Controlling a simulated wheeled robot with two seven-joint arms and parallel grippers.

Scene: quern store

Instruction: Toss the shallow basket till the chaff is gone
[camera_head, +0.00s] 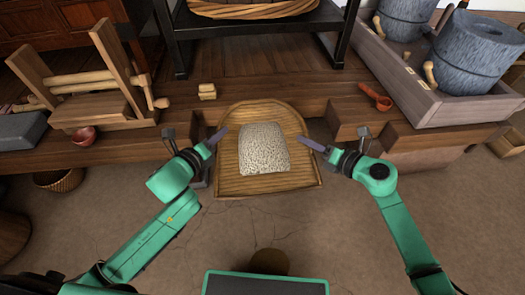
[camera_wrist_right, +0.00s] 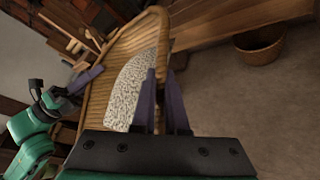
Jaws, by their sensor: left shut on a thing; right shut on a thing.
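The shallow basket (camera_head: 228,168) is a woven tan tray, rounded at the far end, held between my two grippers in front of the wooden bench. A speckled pale heap of grain (camera_head: 264,150) lies in its middle; I cannot tell chaff from grain in it. My left gripper (camera_head: 217,137) is shut on the basket's left rim. My right gripper (camera_head: 311,145) is shut on its right rim. In the right wrist view the right fingers (camera_wrist_right: 165,105) close over the basket's rim (camera_wrist_right: 160,30), with the heap just beyond. The fingertips are partly hidden by the rim.
The wooden bench (camera_head: 350,100) runs behind the basket. On it are a red scoop (camera_head: 376,97), small pale blocks (camera_head: 207,91), a red bowl (camera_head: 84,136) and a wooden frame (camera_head: 95,85). Stone querns (camera_head: 470,50) stand at right. The near floor is mostly clear.

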